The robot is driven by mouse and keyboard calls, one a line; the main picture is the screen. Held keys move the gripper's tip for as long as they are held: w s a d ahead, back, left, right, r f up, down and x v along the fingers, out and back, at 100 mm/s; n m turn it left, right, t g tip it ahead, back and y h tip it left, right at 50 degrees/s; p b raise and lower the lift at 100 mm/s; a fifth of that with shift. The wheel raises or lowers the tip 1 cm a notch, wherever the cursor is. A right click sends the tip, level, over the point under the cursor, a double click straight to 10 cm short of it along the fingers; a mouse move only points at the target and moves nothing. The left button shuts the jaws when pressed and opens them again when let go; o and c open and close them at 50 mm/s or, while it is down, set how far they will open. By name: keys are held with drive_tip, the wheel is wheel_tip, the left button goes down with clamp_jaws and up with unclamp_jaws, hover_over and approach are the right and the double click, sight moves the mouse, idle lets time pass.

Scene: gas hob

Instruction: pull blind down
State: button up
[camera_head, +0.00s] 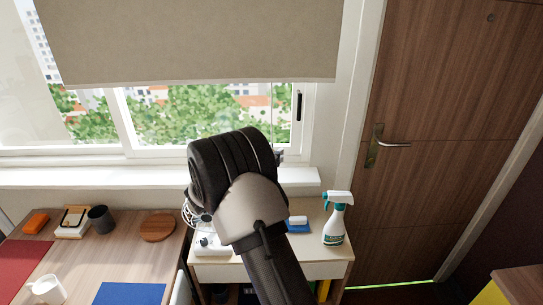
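The beige roller blind (190,40) hangs over the upper part of the window, and its straight bottom edge ends above the middle of the glass. A thin cord or chain shows faintly below the blind near the right window frame, just above my arm. My arm rises from the bottom centre and ends in front of the sill, below the blind. A small dark part pokes out at the arm's right side, but my gripper's fingers are hidden behind the arm, so its opening does not show.
The white sill (80,178) runs under the window. A small cabinet (265,270) with a spray bottle (337,218) stands below. A desk (120,262) with a cup (48,290) and a round wooden board (158,227) is at left. A wooden door (450,110) is at right.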

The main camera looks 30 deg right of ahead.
drive_tip(key=shift+o, duration=1.3)
drive_tip(key=v, duration=1.2)
